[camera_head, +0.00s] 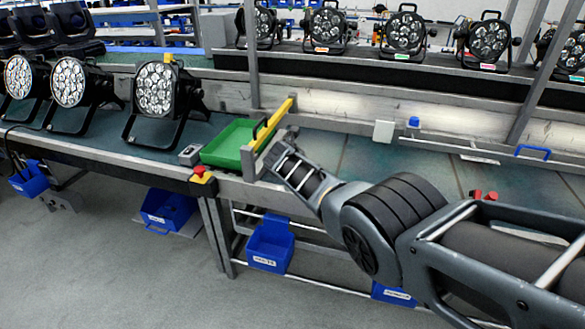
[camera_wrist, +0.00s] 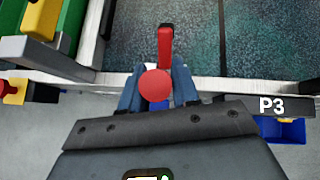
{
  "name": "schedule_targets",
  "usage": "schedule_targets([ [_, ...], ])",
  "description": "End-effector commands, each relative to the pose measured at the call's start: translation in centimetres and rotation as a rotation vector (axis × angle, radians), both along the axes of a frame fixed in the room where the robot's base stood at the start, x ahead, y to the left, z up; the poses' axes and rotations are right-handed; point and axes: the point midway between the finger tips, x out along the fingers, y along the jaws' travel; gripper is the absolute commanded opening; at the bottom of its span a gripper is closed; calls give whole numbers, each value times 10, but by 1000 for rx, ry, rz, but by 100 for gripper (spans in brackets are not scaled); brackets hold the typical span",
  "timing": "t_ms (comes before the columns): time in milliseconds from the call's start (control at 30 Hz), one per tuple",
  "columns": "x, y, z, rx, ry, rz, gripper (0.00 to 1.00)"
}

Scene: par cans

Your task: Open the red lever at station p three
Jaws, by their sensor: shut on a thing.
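The red lever (camera_wrist: 165,46) shows in the wrist view, with a round red hub (camera_wrist: 155,86) at its near end and its handle pointing away over the conveyor edge. My gripper (camera_wrist: 157,80) has its two blue-grey fingers on either side of the hub and is shut on the lever. A dark plate marked P3 (camera_wrist: 272,106) is to the right of my gripper. In the head view my arm reaches the bench edge beside the green tray (camera_head: 232,141), and the lever is hidden there.
A yellow bar (camera_head: 274,124) on a metal post stands close beside my gripper. A red emergency button (camera_head: 200,172) is on the bench edge to the left. A blue bin (camera_head: 269,246) hangs below. Several par cans (camera_head: 156,89) stand on the bench at left.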

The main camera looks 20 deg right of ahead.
Motion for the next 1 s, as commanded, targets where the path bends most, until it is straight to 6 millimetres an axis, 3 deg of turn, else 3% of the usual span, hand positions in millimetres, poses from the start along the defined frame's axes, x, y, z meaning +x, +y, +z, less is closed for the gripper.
schedule_targets([
  [367, 1, -2, 1, 2, -1, -2, 0],
  [400, 1, -2, 1, 2, -1, -2, 32],
  [600, 1, -1, 1, 2, 0, -2, 51],
  [1000, -3, 1, 6, 1, 1, -1, 52],
])
